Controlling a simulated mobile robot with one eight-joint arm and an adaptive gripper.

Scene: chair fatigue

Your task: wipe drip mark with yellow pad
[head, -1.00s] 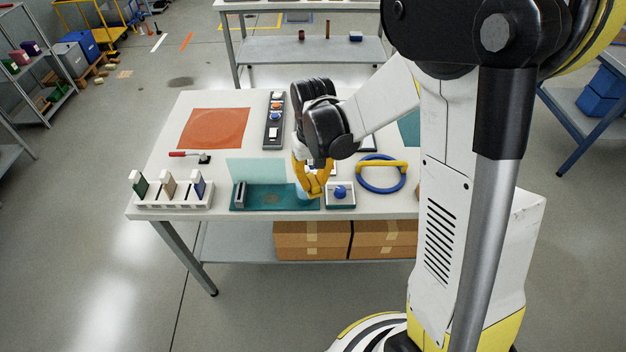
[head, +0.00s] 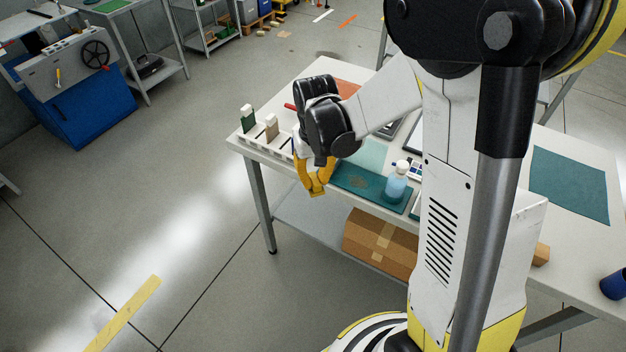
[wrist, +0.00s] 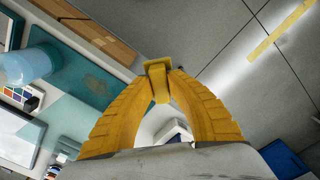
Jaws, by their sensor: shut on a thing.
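My gripper (head: 316,190) is shut on a small yellow piece, which looks like the yellow pad (wrist: 158,82), pinched between its yellow fingertips in the wrist view. In the head view the gripper hangs near the table's front edge, left of a dark teal mat (head: 345,180). The mat also shows in the wrist view (wrist: 75,65), off to the left of the fingers. A faint brownish mark (wrist: 93,85) lies on the mat; it is probably the drip mark. The pad appears apart from the mat, with floor behind the tips.
A pale blue bottle (head: 395,187) stands at the mat's right end. A slotted rack (head: 262,146) with upright tags is at the table's left. A cardboard box (head: 380,245) sits on the lower shelf. Floor left of the table is clear.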

